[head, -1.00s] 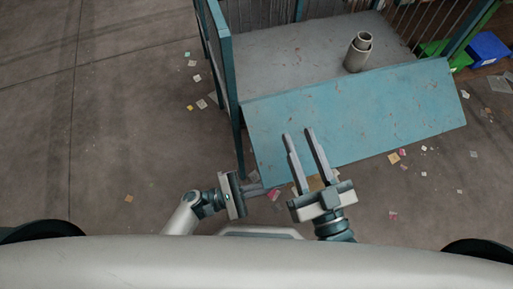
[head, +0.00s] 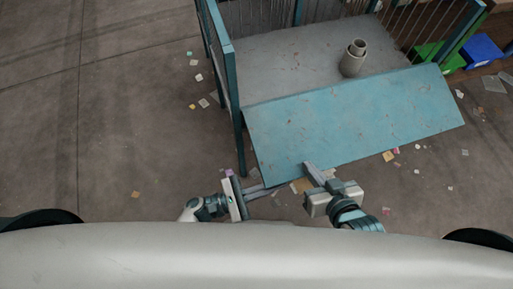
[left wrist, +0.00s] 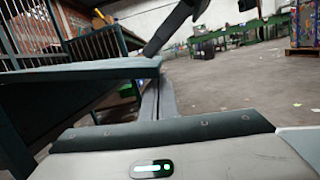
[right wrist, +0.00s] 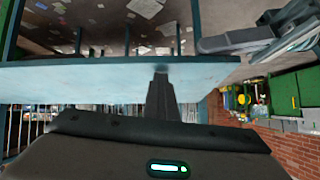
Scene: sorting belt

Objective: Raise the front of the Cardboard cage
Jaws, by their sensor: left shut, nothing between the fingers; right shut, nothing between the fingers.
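The cage (head: 240,130) has teal posts and grey bars. Its teal front panel (head: 350,118) is folded down, sloping outward toward me. The panel's edge shows in the left wrist view (left wrist: 80,72) and as a pale band in the right wrist view (right wrist: 100,78). My left gripper (head: 275,187) is shut and empty by the panel's near left corner. My right gripper (head: 307,166) is shut and empty at the panel's near edge, its fingers pointing at the panel in the right wrist view. I cannot tell whether either gripper touches the panel.
A green bin (head: 428,53) and a blue bin (head: 482,47) stand at the back right. Paper scraps litter the concrete. The floor to the left is clear apart from scraps.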

